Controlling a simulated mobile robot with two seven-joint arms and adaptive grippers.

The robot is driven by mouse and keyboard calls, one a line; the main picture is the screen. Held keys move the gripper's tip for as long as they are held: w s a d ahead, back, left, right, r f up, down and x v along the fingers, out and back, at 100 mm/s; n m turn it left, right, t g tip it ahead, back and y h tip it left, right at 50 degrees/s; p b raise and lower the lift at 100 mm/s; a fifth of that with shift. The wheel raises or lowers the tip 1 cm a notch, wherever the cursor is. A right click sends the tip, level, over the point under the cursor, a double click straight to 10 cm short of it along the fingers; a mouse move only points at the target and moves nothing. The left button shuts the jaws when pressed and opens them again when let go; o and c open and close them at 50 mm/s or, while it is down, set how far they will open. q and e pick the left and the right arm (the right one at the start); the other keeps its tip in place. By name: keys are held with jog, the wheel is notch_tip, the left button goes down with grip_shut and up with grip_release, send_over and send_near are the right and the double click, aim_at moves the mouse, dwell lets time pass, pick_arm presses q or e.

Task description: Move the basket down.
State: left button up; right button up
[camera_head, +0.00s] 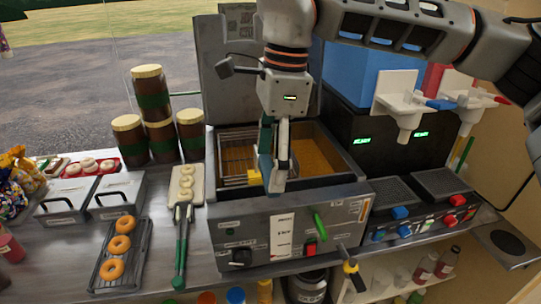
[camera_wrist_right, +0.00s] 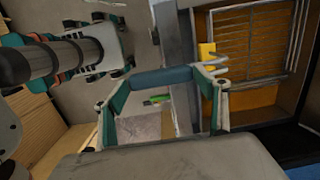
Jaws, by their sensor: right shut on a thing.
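The wire basket (camera_head: 235,149) is in the left part of the fryer (camera_head: 232,228), above or in the golden oil (camera_head: 318,152); its exact height is hard to tell. It also shows in the wrist view (camera_wrist_right: 250,45), with oil visible through its mesh. A yellow piece (camera_head: 254,178) sits at its front. My right gripper (camera_head: 277,180) is over the fryer's front rim, shut on the basket's dark blue handle (camera_wrist_right: 162,78), which lies across between the fingertips. The gripper hides part of the basket's right side. My left gripper is not in view.
The fryer's raised back panel (camera_head: 232,75) stands behind. Jars (camera_head: 150,92) are stacked at the left. A doughnut rack (camera_head: 105,276), tongs (camera_head: 182,235) and a tray of pale rings (camera_head: 198,183) lie left of the fryer. Dispensers (camera_head: 402,98) stand at the right.

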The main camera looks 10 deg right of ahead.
jog(key=shift+f+b, duration=0.55)
jog(key=shift+f, duration=0.65)
notch_tip(320, 180, down, 4)
jog(key=shift+r+b, duration=0.1)
jog(key=shift+b, duration=0.9)
jog(key=o, duration=1.9)
